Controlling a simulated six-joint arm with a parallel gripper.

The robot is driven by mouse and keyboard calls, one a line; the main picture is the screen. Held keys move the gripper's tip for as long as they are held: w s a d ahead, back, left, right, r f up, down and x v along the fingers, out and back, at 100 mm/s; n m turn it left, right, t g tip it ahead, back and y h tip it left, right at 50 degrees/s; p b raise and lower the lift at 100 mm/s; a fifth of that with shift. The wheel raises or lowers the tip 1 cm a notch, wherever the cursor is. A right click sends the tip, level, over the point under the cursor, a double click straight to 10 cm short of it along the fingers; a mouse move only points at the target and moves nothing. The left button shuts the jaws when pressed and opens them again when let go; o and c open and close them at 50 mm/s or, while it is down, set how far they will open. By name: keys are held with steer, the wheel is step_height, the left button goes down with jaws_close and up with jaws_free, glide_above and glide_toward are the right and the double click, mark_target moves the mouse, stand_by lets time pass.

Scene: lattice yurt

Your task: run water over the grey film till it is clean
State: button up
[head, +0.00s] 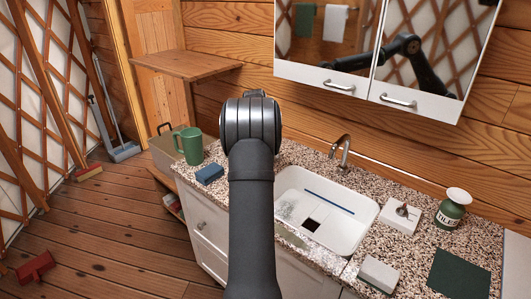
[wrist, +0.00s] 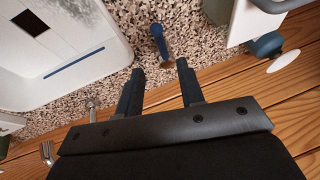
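A white sink (head: 361,232) is set in the speckled counter, with a dark square drain (head: 310,225) and a blue line along its inside. The grey film (head: 287,211) is a patch on the sink's left inside. A curved metal tap (head: 341,150) stands behind the sink; no water shows from it. In the wrist view my gripper (wrist: 160,67) is open and empty. A blue-tipped handle (wrist: 158,38) rises from the counter just beyond and between its fingertips, apart from them. The sink's edge (wrist: 112,55) is to its left. In the head view my arm hides the gripper and handle.
A green mug (head: 188,146) and blue sponge (head: 210,174) stand left of the sink. A mirrored cabinet (head: 350,88) hangs above. A white object with a blue knob (wrist: 266,44) is near my gripper.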

steer(key=x, duration=0.9)
steer(key=shift+w+f, duration=0.15)
steer(key=shift+f, duration=0.1)
jaws_close()
